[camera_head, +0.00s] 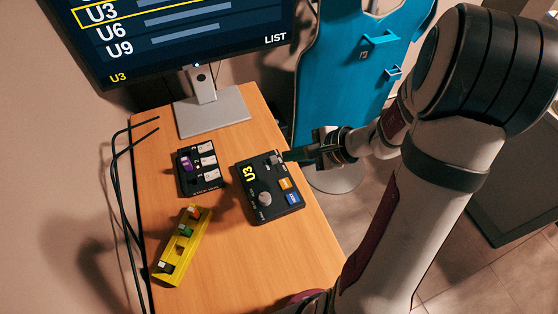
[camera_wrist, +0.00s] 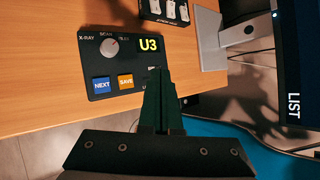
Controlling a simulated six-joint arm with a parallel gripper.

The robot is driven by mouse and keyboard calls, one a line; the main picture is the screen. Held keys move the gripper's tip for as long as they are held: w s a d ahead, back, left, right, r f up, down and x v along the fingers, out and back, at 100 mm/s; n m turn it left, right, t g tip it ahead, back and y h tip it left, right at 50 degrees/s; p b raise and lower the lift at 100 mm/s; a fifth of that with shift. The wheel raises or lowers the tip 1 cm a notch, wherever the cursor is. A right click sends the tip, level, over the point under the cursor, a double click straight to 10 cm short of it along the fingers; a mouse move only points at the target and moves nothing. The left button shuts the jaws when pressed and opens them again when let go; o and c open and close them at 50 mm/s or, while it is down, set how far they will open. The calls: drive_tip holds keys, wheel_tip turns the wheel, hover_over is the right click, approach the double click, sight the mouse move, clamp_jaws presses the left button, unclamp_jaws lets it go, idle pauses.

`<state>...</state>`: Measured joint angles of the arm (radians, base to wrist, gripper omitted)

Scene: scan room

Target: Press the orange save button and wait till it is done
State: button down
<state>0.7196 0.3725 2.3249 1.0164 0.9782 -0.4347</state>
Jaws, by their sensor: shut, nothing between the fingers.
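The orange SAVE button (camera_head: 285,184) is on the black control box (camera_head: 247,208), beside the blue NEXT button (camera_head: 292,198). In the wrist view the orange button (camera_wrist: 125,81) and the blue button (camera_wrist: 102,83) are both uncovered, left of the fingers. The box's yellow display (camera_wrist: 150,45) reads U3. My gripper (camera_head: 286,156) is shut and empty at the box's far right corner, apart from the orange button. In the wrist view its fingertips (camera_wrist: 161,72) overlap the box's edge; I cannot tell whether they touch it.
The monitor (camera_head: 190,35) shows a list with U3 framed in yellow, and LIST. A black tray (camera_head: 185,182) with a purple-topped item and a yellow rack (camera_head: 185,245) stand left of the box. A blue panel (camera_head: 335,80) stands behind. The front of the wooden table (camera_head: 245,265) is clear.

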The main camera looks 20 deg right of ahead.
sight(290, 184)
drive_tip(key=shift+f, duration=4.4)
drive_tip(key=shift+f, duration=0.4)
drive_tip(key=shift+f, duration=0.4)
drive_tip(key=shift+r, duration=0.85)
